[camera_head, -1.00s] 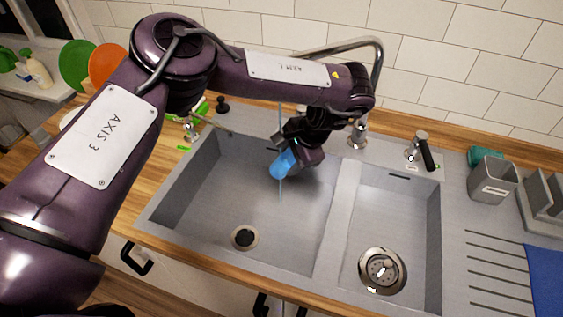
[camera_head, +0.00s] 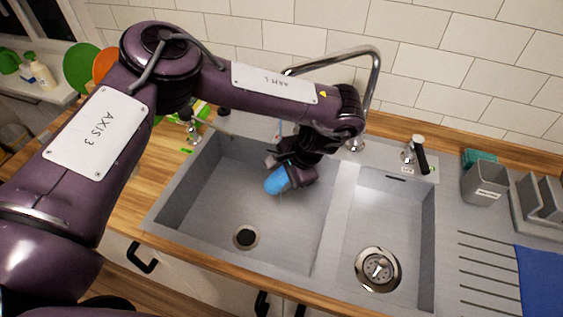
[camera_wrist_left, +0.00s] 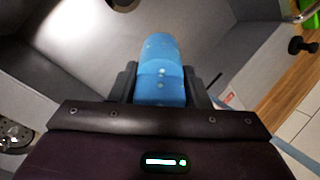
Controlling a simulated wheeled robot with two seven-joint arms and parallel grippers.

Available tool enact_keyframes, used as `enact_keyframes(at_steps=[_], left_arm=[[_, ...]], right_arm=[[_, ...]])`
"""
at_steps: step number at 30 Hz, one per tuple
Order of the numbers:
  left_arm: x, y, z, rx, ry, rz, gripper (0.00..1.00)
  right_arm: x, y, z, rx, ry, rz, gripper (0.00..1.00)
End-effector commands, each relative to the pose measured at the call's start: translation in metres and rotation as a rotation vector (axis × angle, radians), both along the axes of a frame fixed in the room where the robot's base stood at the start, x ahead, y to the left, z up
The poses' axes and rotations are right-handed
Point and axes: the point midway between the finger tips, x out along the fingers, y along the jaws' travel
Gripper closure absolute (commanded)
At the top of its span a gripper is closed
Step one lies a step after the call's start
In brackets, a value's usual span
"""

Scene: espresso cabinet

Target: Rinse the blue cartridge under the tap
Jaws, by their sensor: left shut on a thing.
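The blue cartridge (camera_head: 276,181) is held by my left gripper (camera_head: 285,169) over the left sink basin (camera_head: 235,205), tilted and clear of the floor. In the left wrist view the cartridge (camera_wrist_left: 160,70) sits between the two dark fingers, with small light spots on its face. The tap (camera_head: 375,75) arches behind my arm, its spout end above the arm. A thin pale-blue water stream (camera_head: 280,128) shows just above the gripper. My arm and gripper hide where it lands. My right gripper is out of view.
A divider separates the right basin (camera_head: 392,225), which has a metal strainer (camera_head: 378,269). A lever handle (camera_head: 418,154) stands behind it. A grey caddy (camera_head: 485,183) and blue cloth (camera_head: 540,280) are at right. The left basin's front area is open around its drain (camera_head: 245,237).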

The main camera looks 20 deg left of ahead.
Motion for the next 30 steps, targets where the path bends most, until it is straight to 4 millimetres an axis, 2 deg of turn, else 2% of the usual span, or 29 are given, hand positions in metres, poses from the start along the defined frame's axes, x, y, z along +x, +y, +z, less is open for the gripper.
enact_keyframes(at_steps=[3, 13, 30], left_arm=[[-0.010, -0.001, 0.003, -0.002, 0.002, -0.002, 0.82], [-0.034, -0.004, 0.002, -0.001, 0.000, -0.001, 0.82], [-0.036, -0.005, 0.000, -0.001, -0.001, 0.000, 0.82]], right_arm=[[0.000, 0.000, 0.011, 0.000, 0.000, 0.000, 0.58], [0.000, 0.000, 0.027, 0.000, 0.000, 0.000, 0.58], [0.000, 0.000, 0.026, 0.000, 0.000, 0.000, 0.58]])
